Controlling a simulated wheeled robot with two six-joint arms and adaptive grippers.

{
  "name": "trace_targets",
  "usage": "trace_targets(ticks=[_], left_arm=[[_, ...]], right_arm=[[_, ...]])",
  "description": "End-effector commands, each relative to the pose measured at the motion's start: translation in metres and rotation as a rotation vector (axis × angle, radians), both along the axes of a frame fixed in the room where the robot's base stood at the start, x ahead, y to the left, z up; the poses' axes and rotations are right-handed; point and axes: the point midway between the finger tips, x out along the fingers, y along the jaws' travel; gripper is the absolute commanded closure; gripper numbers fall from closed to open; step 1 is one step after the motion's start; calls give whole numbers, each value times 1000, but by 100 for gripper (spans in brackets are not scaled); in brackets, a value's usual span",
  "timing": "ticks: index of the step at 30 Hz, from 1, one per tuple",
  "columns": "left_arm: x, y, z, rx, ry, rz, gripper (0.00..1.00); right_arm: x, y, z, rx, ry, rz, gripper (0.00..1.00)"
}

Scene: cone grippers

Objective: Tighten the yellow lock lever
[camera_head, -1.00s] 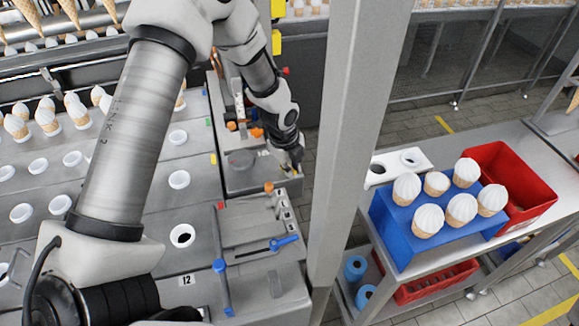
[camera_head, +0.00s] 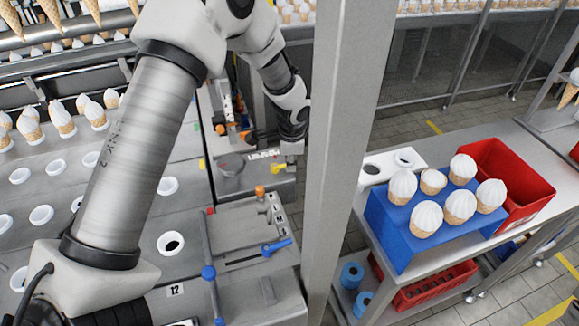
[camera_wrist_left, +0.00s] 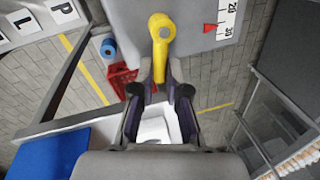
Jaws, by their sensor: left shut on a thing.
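The yellow lock lever (camera_wrist_left: 161,32) shows at the top middle of the left wrist view, a rounded head on a short handle beside a grey panel. My left gripper (camera_wrist_left: 159,77) is shut on the handle's lower end, with a dark finger on each side. In the head view, my left arm reaches over the machine to the far end of its right side. A small yellow part (camera_head: 278,168) shows just below the wrist there; the grip itself is too small to make out. My right gripper is not in view.
A grey post (camera_head: 335,170) stands close to the right of my left arm. Right of it, a metal cart carries a blue holder (camera_head: 388,232) of filled cones and a red bin (camera_head: 522,175). Blue-handled levers (camera_head: 275,247) sit on the machine nearer me.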

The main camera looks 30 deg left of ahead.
Motion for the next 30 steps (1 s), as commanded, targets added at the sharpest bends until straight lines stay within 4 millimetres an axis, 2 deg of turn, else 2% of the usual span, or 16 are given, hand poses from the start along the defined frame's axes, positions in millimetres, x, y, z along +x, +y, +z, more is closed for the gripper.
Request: trace_targets(ticks=[12, 29, 30], left_arm=[[8, 5, 0, 1, -1, 225, 100], [9, 7, 0, 0, -1, 262, 100], [9, 7, 0, 0, -1, 261, 79]], right_arm=[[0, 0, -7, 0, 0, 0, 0], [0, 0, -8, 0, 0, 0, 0], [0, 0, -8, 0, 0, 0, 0]])
